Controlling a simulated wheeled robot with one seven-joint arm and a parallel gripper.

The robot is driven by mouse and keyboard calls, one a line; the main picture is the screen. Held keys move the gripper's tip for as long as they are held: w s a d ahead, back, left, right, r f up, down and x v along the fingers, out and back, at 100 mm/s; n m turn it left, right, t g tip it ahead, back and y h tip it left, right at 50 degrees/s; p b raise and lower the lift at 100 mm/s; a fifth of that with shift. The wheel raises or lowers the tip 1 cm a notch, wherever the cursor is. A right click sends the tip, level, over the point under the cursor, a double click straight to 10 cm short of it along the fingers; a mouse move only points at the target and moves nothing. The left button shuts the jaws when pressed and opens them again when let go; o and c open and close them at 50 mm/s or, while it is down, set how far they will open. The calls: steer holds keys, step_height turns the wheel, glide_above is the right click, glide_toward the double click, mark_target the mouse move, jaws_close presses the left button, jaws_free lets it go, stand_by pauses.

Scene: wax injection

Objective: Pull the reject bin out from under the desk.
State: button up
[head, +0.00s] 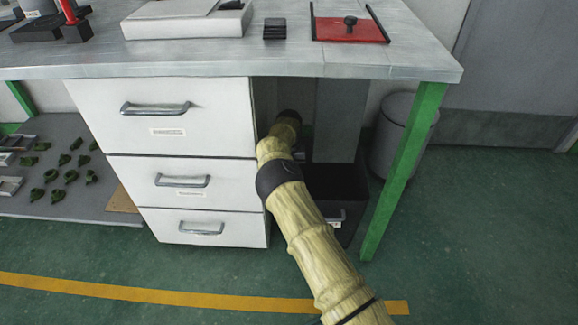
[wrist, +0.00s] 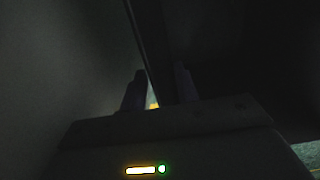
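The dark open-topped bin (head: 352,183) stands on the floor under the desk, between the drawer unit and the green leg. My arm reaches into the space under the desk, passing over the bin's left side. My gripper's end is hidden in shadow in the head view. In the wrist view my gripper (wrist: 160,93) has its two fingers apart. A thin slanting edge runs up from between them; the picture is too dark to tell what it belongs to.
The white drawer unit (head: 185,125) is close to the left of my arm. The desk top (head: 300,62) is overhead, and the green leg (head: 402,175) is on the right. A grey round bin (head: 392,145) stands behind the leg. The floor in front is clear.

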steer(key=shift+f, duration=0.7)
jaws_close()
steer(key=shift+a, duration=0.15)
stand_by(0.8)
